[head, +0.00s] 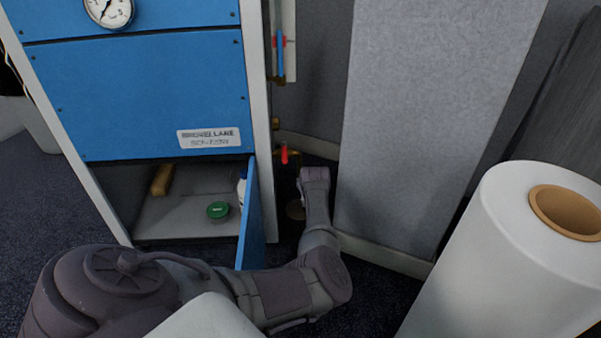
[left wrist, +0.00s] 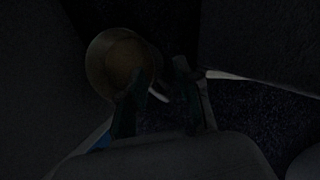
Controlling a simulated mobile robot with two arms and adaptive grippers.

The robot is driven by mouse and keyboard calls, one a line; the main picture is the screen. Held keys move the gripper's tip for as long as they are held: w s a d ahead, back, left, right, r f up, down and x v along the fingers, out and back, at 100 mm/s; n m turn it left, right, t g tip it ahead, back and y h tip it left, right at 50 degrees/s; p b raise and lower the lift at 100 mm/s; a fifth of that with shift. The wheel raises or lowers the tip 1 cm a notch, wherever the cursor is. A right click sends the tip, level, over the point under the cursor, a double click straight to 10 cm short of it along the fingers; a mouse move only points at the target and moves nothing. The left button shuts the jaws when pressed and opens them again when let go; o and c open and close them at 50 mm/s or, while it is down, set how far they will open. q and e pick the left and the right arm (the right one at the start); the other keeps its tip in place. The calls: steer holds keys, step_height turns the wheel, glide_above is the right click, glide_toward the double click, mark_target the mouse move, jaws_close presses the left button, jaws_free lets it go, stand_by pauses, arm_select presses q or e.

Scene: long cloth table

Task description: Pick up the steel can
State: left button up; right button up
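A round, open-topped can (left wrist: 122,62), dull brown in the dark, shows in the left wrist view at the upper left; I take it for the steel can. In the head view a small part of a round, brownish thing (head: 294,210), likely the same can, shows on the floor just left of my forearm. My left gripper (left wrist: 163,82) has its fingers apart. The left finger overlaps the can's lower right edge and the right finger is to the right of the can. Whether they touch it is too dark to tell. My right gripper is not in view.
A blue cabinet (head: 140,95) stands at the left, its lower door (head: 252,222) open beside my arm. A green-lidded jar (head: 218,210) is inside. A grey panel (head: 425,120) is close on the right of my arm, and a large white roll (head: 505,265) stands further right.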

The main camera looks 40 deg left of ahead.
arm_select(q)
steer(key=b+x, duration=0.2)
steer(key=a+b+x, duration=0.1)
steer(key=b+x, duration=0.2)
steer(key=shift+f, duration=0.25)
jaws_close()
steer(key=shift+r, duration=0.1)
